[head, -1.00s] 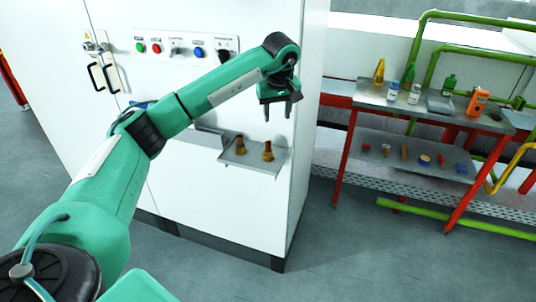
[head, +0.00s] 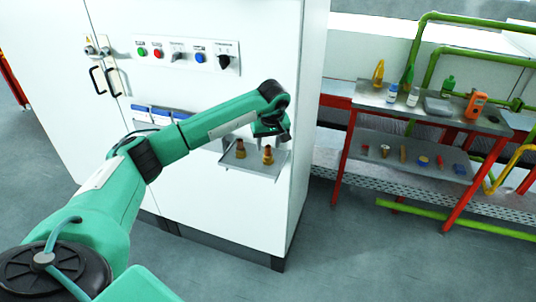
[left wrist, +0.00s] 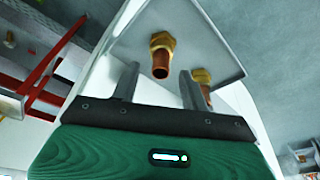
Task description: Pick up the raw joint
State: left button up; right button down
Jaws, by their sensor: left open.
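Two small copper-coloured joints with brass nut ends stand on a small grey shelf (head: 236,163) fixed to the white cabinet: a left joint (head: 240,148) and a right joint (head: 267,155). I cannot tell which one is raw. My left gripper (head: 271,138) is open and empty, just above the right joint. In the left wrist view, one joint (left wrist: 161,56) lies ahead of the gap between the open fingers, and the other joint (left wrist: 201,77) is partly hidden behind the right finger. My right gripper is not in view.
The white cabinet (head: 215,90) with buttons and a rotary switch (head: 227,60) rises right behind the shelf. A red-framed bench (head: 425,105) with bottles and an orange device (head: 476,105) stands at the right. The floor in front is clear.

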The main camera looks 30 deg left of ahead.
pick_arm(q)
jog(key=shift+x, duration=1.25)
jog(key=shift+r, duration=0.1)
grip_shut()
